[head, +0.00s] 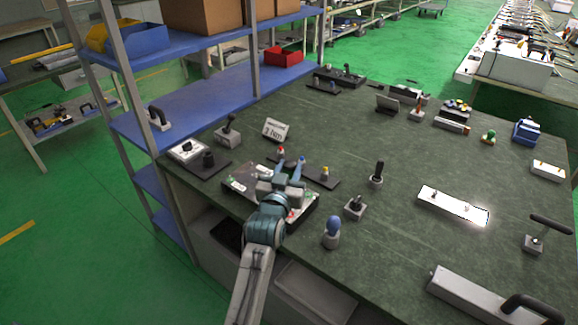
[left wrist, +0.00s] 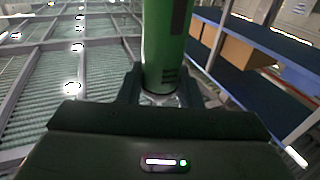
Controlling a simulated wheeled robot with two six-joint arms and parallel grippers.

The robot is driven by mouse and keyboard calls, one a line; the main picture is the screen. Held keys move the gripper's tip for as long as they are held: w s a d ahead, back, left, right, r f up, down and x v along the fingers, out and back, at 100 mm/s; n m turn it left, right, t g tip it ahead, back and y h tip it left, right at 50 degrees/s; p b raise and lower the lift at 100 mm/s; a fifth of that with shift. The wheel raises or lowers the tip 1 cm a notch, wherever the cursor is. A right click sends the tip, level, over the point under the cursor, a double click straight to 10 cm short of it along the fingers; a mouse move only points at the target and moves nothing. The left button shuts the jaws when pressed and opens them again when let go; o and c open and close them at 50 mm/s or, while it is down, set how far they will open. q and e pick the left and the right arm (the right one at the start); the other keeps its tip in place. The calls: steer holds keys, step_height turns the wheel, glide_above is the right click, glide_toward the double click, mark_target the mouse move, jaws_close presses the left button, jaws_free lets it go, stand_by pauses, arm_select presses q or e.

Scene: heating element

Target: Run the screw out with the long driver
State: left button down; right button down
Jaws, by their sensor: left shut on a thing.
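My left gripper (head: 284,182) is over the dark base unit (head: 240,182) near the bench's left front edge. In the left wrist view it is shut on a thick green cylinder (left wrist: 165,45), which looks like a driver handle and stands out between the two fingers. The cylinder's far end is out of frame, and I cannot make out its tip in the head view. A dark rack (head: 325,180) with a yellow-topped tool (head: 325,171) sits just behind the gripper. I cannot pick out the screw; my arm covers part of the base unit. My right gripper is not in view.
A small sign (head: 275,129) stands behind the rack. A blue-topped tool (head: 333,228), a small block (head: 355,208) and a black-handled tool (head: 377,172) stand to the right. A white plate (head: 453,207) lies farther right. Blue shelving (head: 200,98) borders the bench's left side.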

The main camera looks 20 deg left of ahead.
arm_select(q)
steer(key=shift+f, duration=0.45)
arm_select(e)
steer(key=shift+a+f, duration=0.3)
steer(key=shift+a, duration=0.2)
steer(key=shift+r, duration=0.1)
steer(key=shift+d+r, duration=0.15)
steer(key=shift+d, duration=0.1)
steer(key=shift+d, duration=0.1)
arm_select(q)
steer(key=shift+p, duration=0.35)
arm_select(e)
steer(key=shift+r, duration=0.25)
arm_select(q)
steer(key=shift+f, duration=0.25)
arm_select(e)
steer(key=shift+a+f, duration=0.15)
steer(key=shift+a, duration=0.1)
